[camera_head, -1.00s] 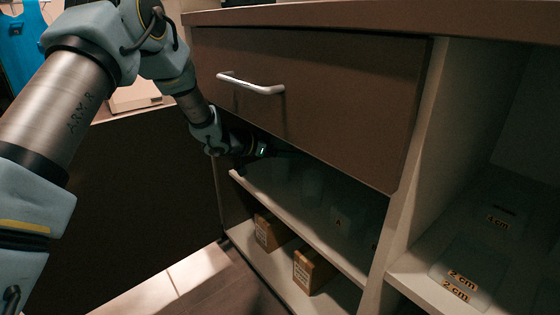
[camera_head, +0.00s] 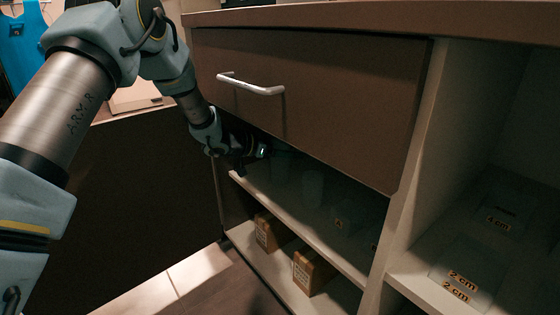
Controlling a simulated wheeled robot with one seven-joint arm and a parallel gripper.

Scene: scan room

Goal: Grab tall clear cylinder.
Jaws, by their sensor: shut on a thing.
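My gripper (camera_head: 278,152) reaches into the dim shelf space under the drawer, at the left end of the upper shelf. Its fingers are dark and hard to make out. They appear shut on a clear cylinder (camera_head: 283,167), which is only a faint shape in the shadow. Another clear, cup-like object (camera_head: 313,184) stands upright on the same shelf to the right of my gripper. I cannot tell whether the held cylinder touches the shelf.
The brown drawer (camera_head: 330,120) with a metal handle (camera_head: 250,87) hangs just above my gripper. Faint clear pieces with labels (camera_head: 342,224) lie farther right on the upper shelf (camera_head: 300,222). Small brown boxes (camera_head: 312,271) stand on the shelf below. Labelled clear plates (camera_head: 462,272) lie in the right compartment.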

